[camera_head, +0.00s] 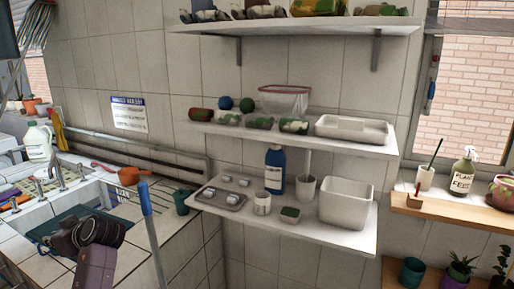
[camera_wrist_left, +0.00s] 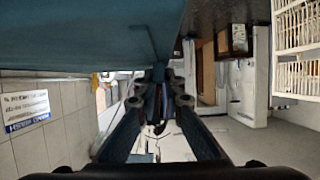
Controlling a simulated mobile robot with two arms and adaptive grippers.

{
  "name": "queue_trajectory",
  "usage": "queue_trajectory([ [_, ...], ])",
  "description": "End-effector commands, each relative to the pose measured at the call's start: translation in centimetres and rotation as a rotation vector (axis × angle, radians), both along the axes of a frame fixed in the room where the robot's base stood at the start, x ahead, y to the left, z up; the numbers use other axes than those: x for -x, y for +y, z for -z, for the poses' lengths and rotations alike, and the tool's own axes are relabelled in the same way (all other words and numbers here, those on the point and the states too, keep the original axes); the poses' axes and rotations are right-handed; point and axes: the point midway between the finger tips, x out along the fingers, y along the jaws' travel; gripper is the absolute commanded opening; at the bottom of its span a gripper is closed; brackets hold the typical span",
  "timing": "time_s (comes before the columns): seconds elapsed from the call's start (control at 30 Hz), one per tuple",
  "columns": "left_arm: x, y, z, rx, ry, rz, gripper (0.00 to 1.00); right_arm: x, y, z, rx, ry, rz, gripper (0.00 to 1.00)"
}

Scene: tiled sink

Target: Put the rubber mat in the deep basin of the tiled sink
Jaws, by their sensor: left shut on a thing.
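The rubber mat (camera_head: 84,212) is a dark teal sheet at the left of the head view, partly hidden by my left gripper and arm. In the left wrist view the mat (camera_wrist_left: 85,38) fills the upper left, close to the camera. My left gripper (camera_head: 56,242) is shut on the mat's edge; its fingers (camera_wrist_left: 155,88) meet there in the wrist view. The mat is over the white tiled sink (camera_head: 40,268); I cannot tell if it touches it. The deep basin is not clearly visible. My right gripper is not in view.
An orange pan (camera_head: 130,176), a green cup (camera_head: 182,201) and a white jug (camera_head: 38,143) are around the sink. Loaded wall shelves (camera_head: 345,238) project at the right.

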Motion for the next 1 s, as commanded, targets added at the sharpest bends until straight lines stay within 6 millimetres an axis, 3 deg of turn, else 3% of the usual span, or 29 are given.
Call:
queue_trajectory([
  [0.33,4.1,8.9,-6.2,-0.007,-0.010,-0.114,0.00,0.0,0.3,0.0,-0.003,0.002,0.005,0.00],
  [0.5,8.5,15.5,-12.2,-0.008,-0.012,-0.215,0.00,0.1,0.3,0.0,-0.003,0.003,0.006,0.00],
  [0.7,14.2,21.2,-19.9,-0.004,-0.011,-0.330,0.00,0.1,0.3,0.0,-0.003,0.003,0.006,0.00],
  [1.0,19.0,24.4,-26.4,-0.003,-0.006,-0.426,0.00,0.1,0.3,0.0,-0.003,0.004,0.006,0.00],
])
